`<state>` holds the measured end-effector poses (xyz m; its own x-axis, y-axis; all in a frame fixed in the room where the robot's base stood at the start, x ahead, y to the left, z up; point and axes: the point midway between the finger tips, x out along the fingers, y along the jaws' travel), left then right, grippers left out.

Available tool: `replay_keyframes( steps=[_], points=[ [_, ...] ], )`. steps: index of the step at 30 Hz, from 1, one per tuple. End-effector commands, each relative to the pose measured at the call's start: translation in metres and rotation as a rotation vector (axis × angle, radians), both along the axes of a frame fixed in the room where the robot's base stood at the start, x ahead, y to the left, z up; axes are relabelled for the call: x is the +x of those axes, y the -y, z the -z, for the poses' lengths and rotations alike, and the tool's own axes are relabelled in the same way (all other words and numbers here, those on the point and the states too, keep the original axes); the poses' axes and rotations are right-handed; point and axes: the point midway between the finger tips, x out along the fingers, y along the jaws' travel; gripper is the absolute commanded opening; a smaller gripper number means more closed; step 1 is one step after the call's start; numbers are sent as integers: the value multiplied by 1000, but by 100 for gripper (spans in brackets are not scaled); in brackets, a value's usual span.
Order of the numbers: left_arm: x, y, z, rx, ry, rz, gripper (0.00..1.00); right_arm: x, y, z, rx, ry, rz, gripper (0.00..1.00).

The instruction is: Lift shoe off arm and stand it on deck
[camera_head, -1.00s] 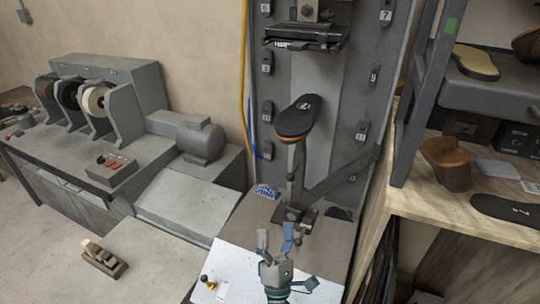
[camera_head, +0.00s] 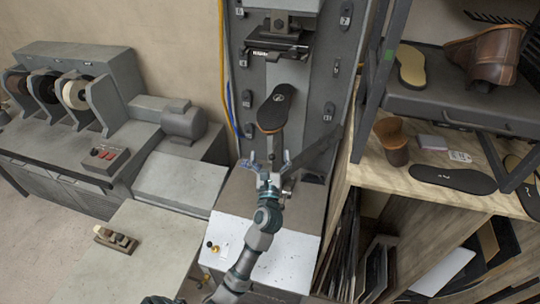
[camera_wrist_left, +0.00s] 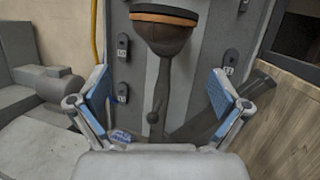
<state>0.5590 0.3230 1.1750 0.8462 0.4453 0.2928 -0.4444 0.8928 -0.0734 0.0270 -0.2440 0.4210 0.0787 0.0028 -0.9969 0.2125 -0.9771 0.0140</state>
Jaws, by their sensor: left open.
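The shoe (camera_head: 275,108) sits upside down on the stitcher's arm, its dark sole facing up with an orange-brown edge. In the left wrist view the shoe (camera_wrist_left: 165,33) is at the top centre, with the arm post (camera_wrist_left: 158,95) below it. My left gripper (camera_head: 270,158) is open and empty, just in front of and below the shoe, apart from it. Its blue-padded fingers (camera_wrist_left: 160,90) spread to either side of the post in the left wrist view. The machine's grey deck (camera_head: 300,207) lies below, partly hidden by my left arm. My right gripper is not in view.
A clamp-like head (camera_head: 278,42) hangs above the shoe. A slanted brace (camera_head: 318,155) runs right of the post. A grinder (camera_head: 70,92) is at left.

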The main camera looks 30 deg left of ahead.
Motion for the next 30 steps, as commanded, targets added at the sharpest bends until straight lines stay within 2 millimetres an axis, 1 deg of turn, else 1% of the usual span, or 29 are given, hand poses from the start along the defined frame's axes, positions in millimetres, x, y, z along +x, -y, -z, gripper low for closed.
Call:
replay_keyframes(
  steps=[9,12,18,24,30],
  points=[
    [34,-19,-14,2,2,-3,100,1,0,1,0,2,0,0],
    [45,-24,-19,3,2,-2,100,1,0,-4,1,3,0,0],
    [63,-34,-25,2,2,-3,100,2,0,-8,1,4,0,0],
    [72,-39,-27,2,1,-2,100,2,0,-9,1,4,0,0],
    [74,-40,-28,3,2,-2,100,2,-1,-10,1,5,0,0]
  ],
)
